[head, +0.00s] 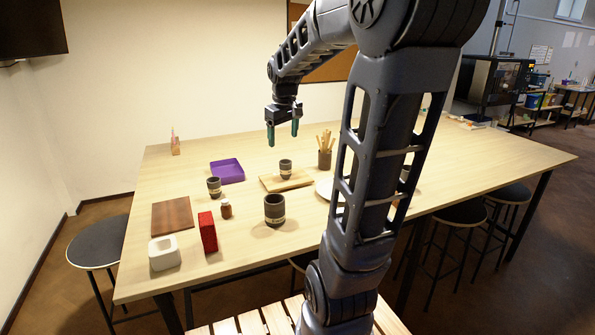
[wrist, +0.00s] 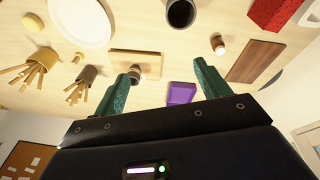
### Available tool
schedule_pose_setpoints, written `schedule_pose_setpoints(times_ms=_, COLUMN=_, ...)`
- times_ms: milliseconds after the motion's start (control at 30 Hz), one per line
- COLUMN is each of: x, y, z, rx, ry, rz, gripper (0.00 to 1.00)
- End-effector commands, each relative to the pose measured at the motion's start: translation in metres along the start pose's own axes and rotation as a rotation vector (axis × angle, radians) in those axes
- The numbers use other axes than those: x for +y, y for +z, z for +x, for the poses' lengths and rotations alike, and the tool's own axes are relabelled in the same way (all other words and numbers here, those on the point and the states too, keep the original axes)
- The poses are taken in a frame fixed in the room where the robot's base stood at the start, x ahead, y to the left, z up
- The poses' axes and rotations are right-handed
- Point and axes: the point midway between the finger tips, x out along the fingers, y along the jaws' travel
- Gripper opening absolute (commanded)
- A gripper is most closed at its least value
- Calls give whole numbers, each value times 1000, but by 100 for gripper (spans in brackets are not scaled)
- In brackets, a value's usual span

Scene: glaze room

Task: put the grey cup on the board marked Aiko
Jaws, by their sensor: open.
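A large cup (head: 275,212) stands on the table at the front. A smaller cup (head: 214,188) stands at the left. Another small cup (head: 285,169) stands on a light wooden board (head: 299,181). A dark brown board (head: 172,218) lies bare at the left. I cannot read a name on either board. My gripper (head: 283,133) is open and empty, high above the far side of the table. In the wrist view its green fingers (wrist: 166,68) partly hide what lies below.
A holder with sticks (head: 325,158) and a white plate (head: 324,189) are right of the light board. Stools surround the table.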

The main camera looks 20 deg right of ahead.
Motion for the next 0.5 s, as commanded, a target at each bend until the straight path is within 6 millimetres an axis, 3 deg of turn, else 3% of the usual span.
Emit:
schedule_pose_setpoints(times_ms=233, x=-39, y=65, z=-20, rx=65, ry=11, rz=119, gripper=75)
schedule_pose_setpoints(times_ms=500, x=-75, y=133, z=-22, rx=133, ry=5, rz=250, gripper=75)
